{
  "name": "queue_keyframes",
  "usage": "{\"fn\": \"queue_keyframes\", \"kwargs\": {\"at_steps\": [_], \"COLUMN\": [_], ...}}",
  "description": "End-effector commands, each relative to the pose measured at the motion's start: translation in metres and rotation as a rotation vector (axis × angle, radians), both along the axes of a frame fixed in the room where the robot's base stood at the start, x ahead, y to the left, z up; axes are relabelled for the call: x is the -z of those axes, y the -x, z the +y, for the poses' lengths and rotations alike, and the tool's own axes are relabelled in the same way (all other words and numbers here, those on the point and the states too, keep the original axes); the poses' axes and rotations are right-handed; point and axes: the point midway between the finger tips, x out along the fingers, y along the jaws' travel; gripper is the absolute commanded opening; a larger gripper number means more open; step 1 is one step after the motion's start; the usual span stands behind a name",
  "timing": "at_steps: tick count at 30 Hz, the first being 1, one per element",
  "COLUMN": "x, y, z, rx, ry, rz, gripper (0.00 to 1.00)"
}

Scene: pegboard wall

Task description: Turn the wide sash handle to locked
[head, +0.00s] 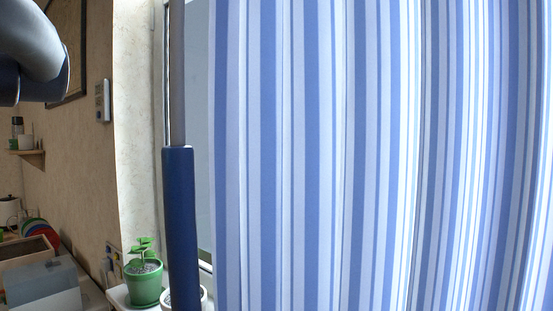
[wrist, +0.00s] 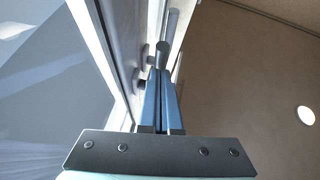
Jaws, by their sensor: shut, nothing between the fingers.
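In the wrist view my gripper (wrist: 161,74) is shut, its two blue fingers side by side with nothing between them. A dark grey handle grip (wrist: 162,54) shows just beyond the fingertips, close to the pale window frame. I cannot tell whether the fingers touch it. Small dark fittings (wrist: 137,76) sit on the frame to the left of the fingers. Part of the handle is hidden behind the fingers, so its exact turn is unclear. In the head view the handle and my gripper do not show; the striped curtain covers most of the window.
The blue-and-white striped curtain (head: 330,150) fills the right of the head view. A green potted plant (head: 144,280) stands on the sill, with a white pot (head: 204,298) beside it. A wall switch (head: 102,100) and a cluttered counter (head: 40,285) are at the left.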

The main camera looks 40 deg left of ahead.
Motion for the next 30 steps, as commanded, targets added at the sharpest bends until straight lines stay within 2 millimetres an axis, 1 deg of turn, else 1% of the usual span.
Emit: {"fn": "queue_keyframes", "kwargs": {"at_steps": [1, 9, 23, 26, 30], "x": [0.004, 0.004, 0.004, 0.008, 0.021], "y": [0.000, 0.000, 0.000, 0.001, 0.003], "z": [0.004, 0.011, 0.013, 0.012, 0.008], "rx": [-0.001, -0.001, -0.002, -0.002, 0.000], "ry": [0.002, 0.002, 0.003, 0.004, 0.003], "rz": [0.001, 0.001, 0.000, 0.001, -0.001], "gripper": [0.00, 0.00, 0.00, 0.00, 0.00]}}
